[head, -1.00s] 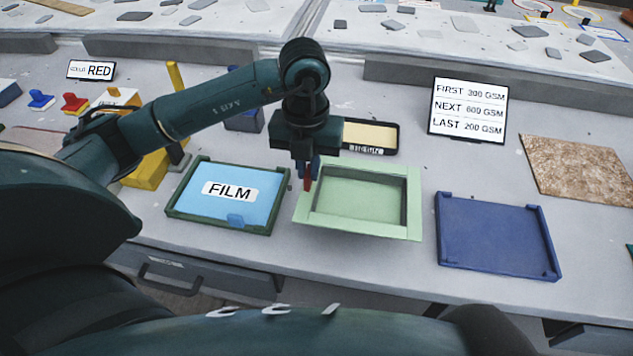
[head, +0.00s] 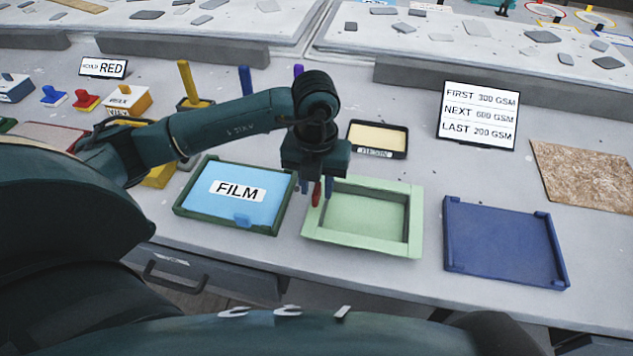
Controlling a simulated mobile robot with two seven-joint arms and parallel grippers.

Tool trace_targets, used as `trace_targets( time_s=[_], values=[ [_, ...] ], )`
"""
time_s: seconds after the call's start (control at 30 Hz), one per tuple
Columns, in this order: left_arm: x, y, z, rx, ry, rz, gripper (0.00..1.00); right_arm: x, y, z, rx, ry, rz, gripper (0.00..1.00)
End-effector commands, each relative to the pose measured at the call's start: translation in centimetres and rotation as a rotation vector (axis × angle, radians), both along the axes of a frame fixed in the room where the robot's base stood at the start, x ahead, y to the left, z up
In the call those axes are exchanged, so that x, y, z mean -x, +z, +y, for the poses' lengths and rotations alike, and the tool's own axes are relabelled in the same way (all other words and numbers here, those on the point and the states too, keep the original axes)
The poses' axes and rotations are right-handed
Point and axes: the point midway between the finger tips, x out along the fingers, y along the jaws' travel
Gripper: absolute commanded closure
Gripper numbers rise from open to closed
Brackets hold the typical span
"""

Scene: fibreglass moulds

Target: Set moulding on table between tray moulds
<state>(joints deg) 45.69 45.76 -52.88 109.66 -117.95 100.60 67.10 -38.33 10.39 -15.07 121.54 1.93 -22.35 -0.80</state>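The pale green moulding (head: 413,222), a square frame with a recessed middle, appears to rest on the table between two trays. The green-rimmed tray (head: 183,203) with blue film labelled FILM is on its left. The dark blue tray (head: 503,245) is on its right, with a wider gap. My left gripper (head: 316,189) points down over the moulding's far left corner. My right gripper is not in view.
Behind stand a dark-framed yellow tray (head: 377,139) and a sign (head: 478,116) reading FIRST 300, NEXT 600, LAST 200 GSM. A brown fibre mat (head: 585,175) lies at the right.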

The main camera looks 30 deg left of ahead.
Motion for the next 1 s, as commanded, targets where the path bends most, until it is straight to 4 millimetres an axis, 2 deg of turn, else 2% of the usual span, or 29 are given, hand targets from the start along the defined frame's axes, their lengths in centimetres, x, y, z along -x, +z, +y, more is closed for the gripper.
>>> trace_targets(
  time_s=[0.23,0.37,0.47,0.8,1.0],
  values=[
    [0.0,0.1,0.0,0.0,0.0,0.0,0.68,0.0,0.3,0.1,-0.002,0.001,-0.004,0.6],
    [-0.1,0.8,0.0,0.0,0.0,-0.002,0.68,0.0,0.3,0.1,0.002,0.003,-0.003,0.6],
    [-0.1,2.4,0.0,0.001,-0.001,-0.005,0.68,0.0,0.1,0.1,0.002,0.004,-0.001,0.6],
    [0.1,9.6,0.0,0.001,-0.001,-0.005,0.68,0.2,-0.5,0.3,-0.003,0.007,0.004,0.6],
    [0.1,11.9,0.0,-0.001,0.001,-0.002,0.68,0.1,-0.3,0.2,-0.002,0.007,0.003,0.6]
  ],
)
